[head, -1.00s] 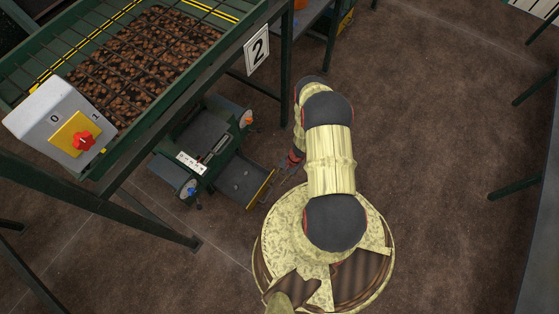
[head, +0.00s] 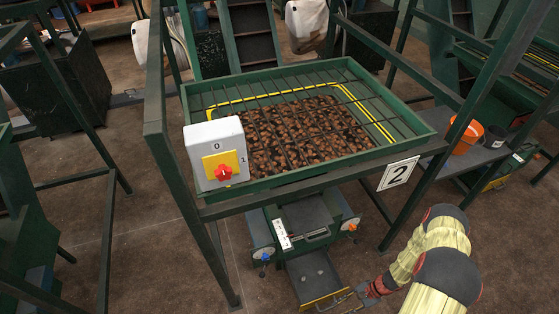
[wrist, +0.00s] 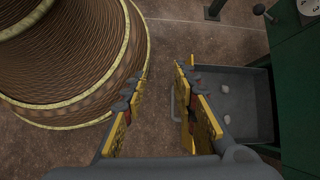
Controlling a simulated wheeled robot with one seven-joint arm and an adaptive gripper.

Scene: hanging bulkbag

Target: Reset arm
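My arm is at the lower right of the head view, reaching toward the drawer unit under the table. My gripper (head: 346,299) is small there, beside the front of a pulled-out grey drawer (head: 312,275). The open drawer (wrist: 243,112), with a few pale lumps inside, lies right of the right finger. Its grey handle (wrist: 173,104) shows close to that finger, partly hidden; I cannot tell whether they touch.
A green table with a grated tray (head: 430,112) of brown lumps stands above the drawer unit (head: 348,205). A white switch box (head: 203,135) with a red knob (head: 223,172) sits at its corner. An orange bucket (head: 464,138) stands right. My ribbed base fills the wrist view's upper left.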

